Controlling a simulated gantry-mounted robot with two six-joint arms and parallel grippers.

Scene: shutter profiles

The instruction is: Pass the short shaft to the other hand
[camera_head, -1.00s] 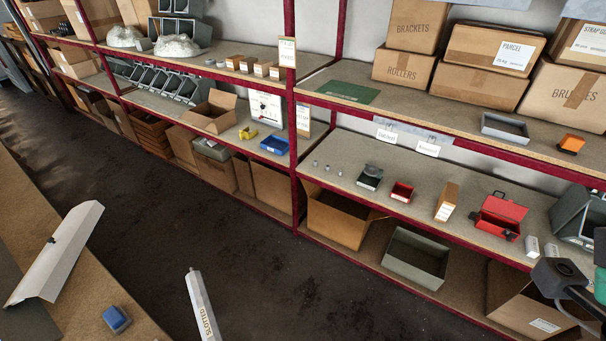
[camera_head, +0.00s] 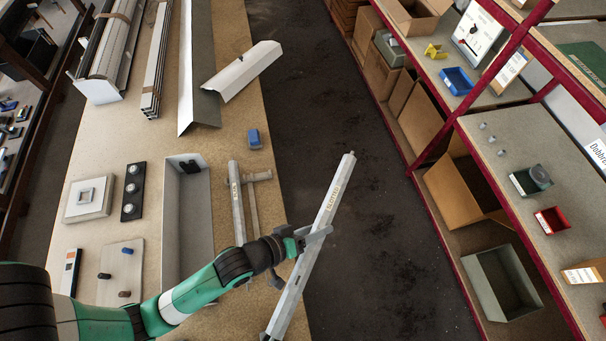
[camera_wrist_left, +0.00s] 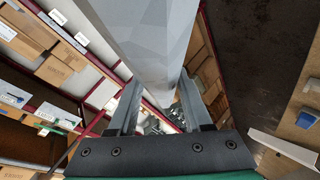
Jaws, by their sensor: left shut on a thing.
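A long pale grey faceted shaft marked SLOTTED (camera_head: 332,196) is held at a slant over the right edge of the bench and the dark floor. My left gripper (camera_head: 308,240) is shut on it, around its lower middle part. In the left wrist view the shaft (camera_wrist_left: 150,45) fills the upper middle, between the two fingers of my left gripper (camera_wrist_left: 157,108). A second grey shaft (camera_head: 236,200) lies on the bench, its near end partly hidden by my left arm. My right gripper is not in view. A small dark part shows at the held shaft's lower end; I cannot tell what it is.
The bench (camera_head: 232,130) also carries a long grey tray (camera_head: 190,235), a blue block (camera_head: 254,138), a bent white profile (camera_head: 243,70) and small plates. Dark open floor (camera_head: 365,270) separates it from the red-edged shelving (camera_head: 480,170) at right.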

